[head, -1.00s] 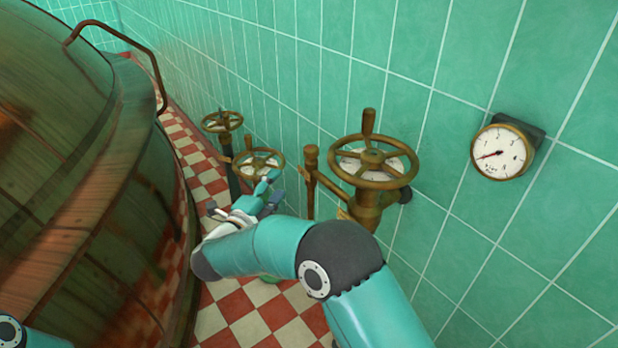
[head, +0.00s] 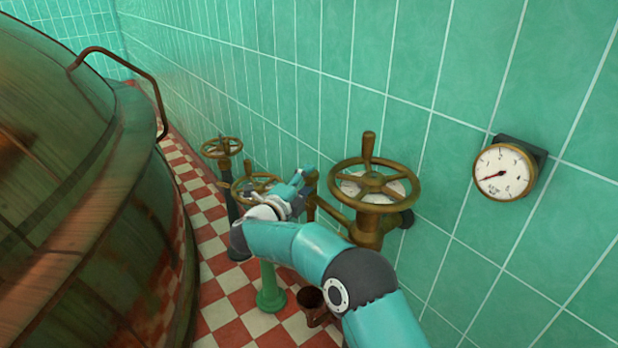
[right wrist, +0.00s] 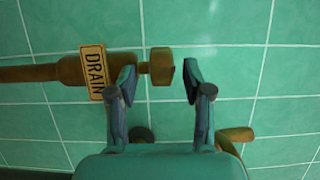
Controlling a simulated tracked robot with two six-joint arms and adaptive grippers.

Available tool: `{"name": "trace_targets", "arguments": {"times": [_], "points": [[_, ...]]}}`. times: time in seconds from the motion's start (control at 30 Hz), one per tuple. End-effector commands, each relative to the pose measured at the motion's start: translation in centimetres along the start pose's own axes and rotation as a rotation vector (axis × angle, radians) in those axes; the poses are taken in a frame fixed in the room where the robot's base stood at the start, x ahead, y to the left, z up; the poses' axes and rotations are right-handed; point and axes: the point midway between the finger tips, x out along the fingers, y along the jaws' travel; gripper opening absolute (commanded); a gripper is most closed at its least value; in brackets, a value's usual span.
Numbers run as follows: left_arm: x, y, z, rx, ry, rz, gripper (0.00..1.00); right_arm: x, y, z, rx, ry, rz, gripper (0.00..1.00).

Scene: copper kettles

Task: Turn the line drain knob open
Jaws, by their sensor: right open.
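The drain knob (right wrist: 161,67) is a short brass cylinder at the end of a brass pipe. A yellow label reading DRAIN (right wrist: 94,72) is on that pipe. My right gripper (right wrist: 158,70) is open, with one finger on each side of the knob in the right wrist view. I cannot tell whether the fingers touch it. In the head view my right gripper (head: 302,184) is beside the large brass valve and hides most of the knob. My left gripper is not in view.
A large brass handwheel (head: 373,186) stands right of my gripper. Two smaller wheels (head: 222,148) (head: 256,188) stand behind and left. A copper kettle (head: 85,200) fills the left side. A gauge (head: 504,171) hangs on the green tiled wall. Checkered floor (head: 235,322) lies below.

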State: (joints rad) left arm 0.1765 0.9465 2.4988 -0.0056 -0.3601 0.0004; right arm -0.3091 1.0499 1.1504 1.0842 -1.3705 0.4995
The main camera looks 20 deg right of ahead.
Motion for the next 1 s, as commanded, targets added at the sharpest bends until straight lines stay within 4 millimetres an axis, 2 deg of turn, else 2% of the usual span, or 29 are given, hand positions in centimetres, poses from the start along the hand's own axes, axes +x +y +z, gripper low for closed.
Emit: {"name": "trace_targets", "arguments": {"times": [0.03, 0.2, 0.57, 0.83, 0.87, 0.93, 1.0], "points": [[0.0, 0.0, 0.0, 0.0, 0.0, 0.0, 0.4, 0.8, 0.0, 0.0, 0.001, 0.002, 0.0, 0.5], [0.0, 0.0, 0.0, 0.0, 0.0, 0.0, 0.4, 2.2, 0.0, 0.0, -0.001, 0.0, -0.001, 0.5], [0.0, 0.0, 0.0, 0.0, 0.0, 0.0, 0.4, 2.5, 0.0, 0.1, -0.001, -0.002, 0.0, 0.48], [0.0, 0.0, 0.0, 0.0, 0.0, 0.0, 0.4, 2.4, 0.1, 0.1, -0.001, -0.002, 0.0, 0.03], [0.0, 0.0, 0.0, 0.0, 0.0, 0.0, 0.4, 2.4, 0.1, 0.1, -0.001, -0.002, 0.001, 0.0], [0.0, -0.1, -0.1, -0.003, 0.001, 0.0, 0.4, 1.9, 0.1, 0.6, -0.001, -0.004, 0.001, 0.0], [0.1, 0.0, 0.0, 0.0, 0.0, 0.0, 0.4, 2.2, 0.1, 0.3, -0.002, -0.003, 0.001, 0.0]]}}
